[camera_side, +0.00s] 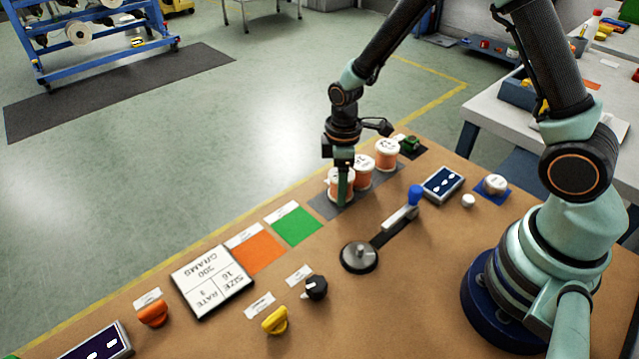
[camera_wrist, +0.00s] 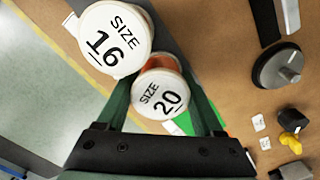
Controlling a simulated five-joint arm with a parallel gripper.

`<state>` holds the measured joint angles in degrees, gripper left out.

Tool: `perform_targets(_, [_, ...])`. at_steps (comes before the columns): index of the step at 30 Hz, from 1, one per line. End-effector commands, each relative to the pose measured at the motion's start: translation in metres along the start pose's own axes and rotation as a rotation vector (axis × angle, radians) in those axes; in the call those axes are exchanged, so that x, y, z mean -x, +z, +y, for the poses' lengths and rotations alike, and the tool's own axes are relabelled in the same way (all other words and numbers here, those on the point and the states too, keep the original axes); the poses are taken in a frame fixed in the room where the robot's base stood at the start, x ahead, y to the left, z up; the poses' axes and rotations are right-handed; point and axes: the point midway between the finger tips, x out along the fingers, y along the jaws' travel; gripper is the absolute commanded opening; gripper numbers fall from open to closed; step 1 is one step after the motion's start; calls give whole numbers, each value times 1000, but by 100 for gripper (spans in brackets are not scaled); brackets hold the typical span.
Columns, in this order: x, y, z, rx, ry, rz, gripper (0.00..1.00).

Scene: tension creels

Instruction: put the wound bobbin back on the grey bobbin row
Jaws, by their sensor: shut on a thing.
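My gripper (camera_side: 343,188) points straight down at the near end of the grey bobbin row (camera_side: 325,206). It is shut on a white-capped bobbin with orange winding (camera_side: 334,190). In the wrist view this bobbin's cap reads "SIZE 20" (camera_wrist: 160,97), between the two green fingers. The bobbin is over or on the grey strip; I cannot tell whether its base touches. A second bobbin (camera_side: 362,170), labelled "SIZE 16" in the wrist view (camera_wrist: 113,42), stands close beside it. A third orange-wound bobbin (camera_side: 386,153) stands further along the row.
A green square (camera_side: 297,226) and an orange square (camera_side: 257,252) lie left of the row. A round metal spindle base (camera_side: 359,257) and a blue-knobbed lever (camera_side: 414,197) stand nearer my base. A white sign (camera_side: 212,281), knobs and a dark display (camera_side: 443,184) occupy the bench.

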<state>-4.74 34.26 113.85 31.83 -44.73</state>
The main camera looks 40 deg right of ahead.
Motion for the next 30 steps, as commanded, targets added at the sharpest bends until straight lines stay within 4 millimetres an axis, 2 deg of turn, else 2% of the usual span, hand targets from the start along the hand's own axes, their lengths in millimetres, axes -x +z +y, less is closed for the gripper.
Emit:
perform_targets(4, [-3, 0, 0, 0, 0, 0, 0])
perform_targets(5, [-3, 0, 0, 0, -1, -1, 73])
perform_targets(6, [-3, 0, 0, 0, 0, 0, 88])
perform_targets(7, [-3, 0, 0, 0, 0, 0, 99])
perform_targets(20, [3, 0, 0, 0, 1, 1, 99])
perform_targets(26, [34, -1, 1, 0, 4, 4, 99])
perform_targets(30, [63, -1, 1, 0, 5, 5, 99])
